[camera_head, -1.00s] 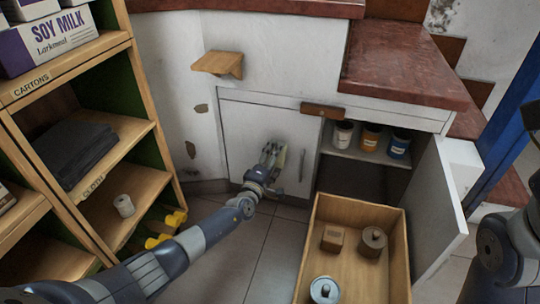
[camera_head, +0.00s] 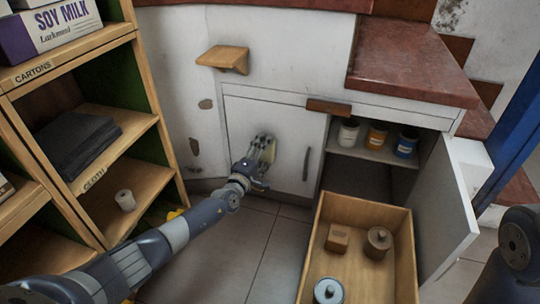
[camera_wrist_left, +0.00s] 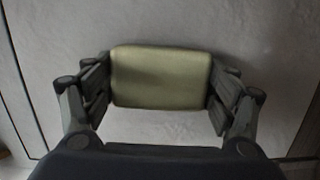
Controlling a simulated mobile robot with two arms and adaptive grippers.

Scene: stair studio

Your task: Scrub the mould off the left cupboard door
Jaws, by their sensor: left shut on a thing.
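The left cupboard door (camera_head: 292,130) is white, shut, and has a dark vertical handle (camera_head: 306,164) near its right edge. My left gripper (camera_head: 264,150) is in front of the door's middle. It is shut on a pale yellow-green sponge (camera_wrist_left: 160,76), held between both fingers in the left wrist view. The sponge is against or very near the door's pale surface (camera_wrist_left: 270,40); I cannot tell if it touches. No mould shows clearly on the visible door; the part behind the sponge and gripper is hidden. My right arm shows at the right edge, but its gripper is out of view.
The right cupboard door (camera_head: 447,205) stands open, showing three jars on a shelf (camera_head: 372,152). A wooden drawer or crate (camera_head: 312,262) with a few containers stands in front. A shelf unit (camera_head: 150,125) is at left. Tiled floor (camera_head: 235,240) lies between.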

